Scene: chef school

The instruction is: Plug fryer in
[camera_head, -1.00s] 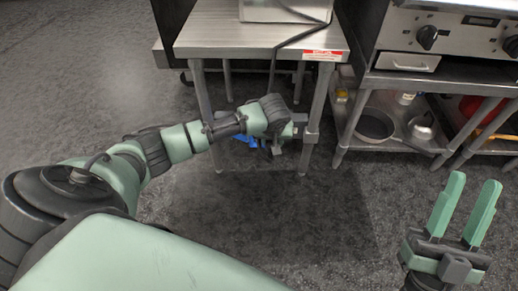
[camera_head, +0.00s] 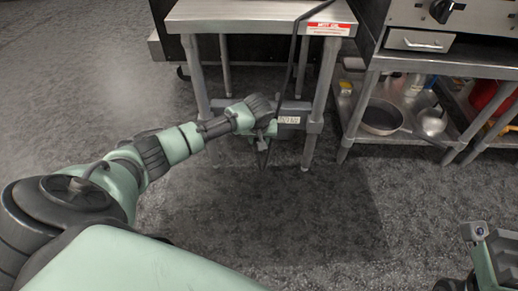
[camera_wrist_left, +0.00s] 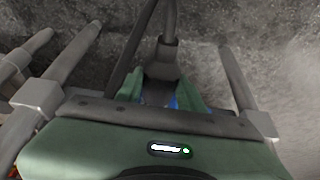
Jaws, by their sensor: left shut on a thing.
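My left gripper (camera_head: 262,145) is shut on the dark plug (camera_wrist_left: 163,65) of a black cord, low in front of the table legs. In the left wrist view, its green fingers (camera_wrist_left: 160,92) sit on both sides of the plug, and a bit of blue shows between them. The cord (camera_head: 290,60) hangs over the table's front edge down to the gripper. A grey box with a white label (camera_head: 289,120) is right beside the gripper, between the legs. Whether plug and box touch is hidden. The fryer is out of view. My right gripper (camera_head: 490,255) is partly cut off at the lower right.
The steel table (camera_head: 240,15) has a red-and-white label on its front edge. To the right, a steel stand holds a cooking unit, with a pan (camera_head: 381,117) and other cookware on its lower shelf. The floor in front is clear.

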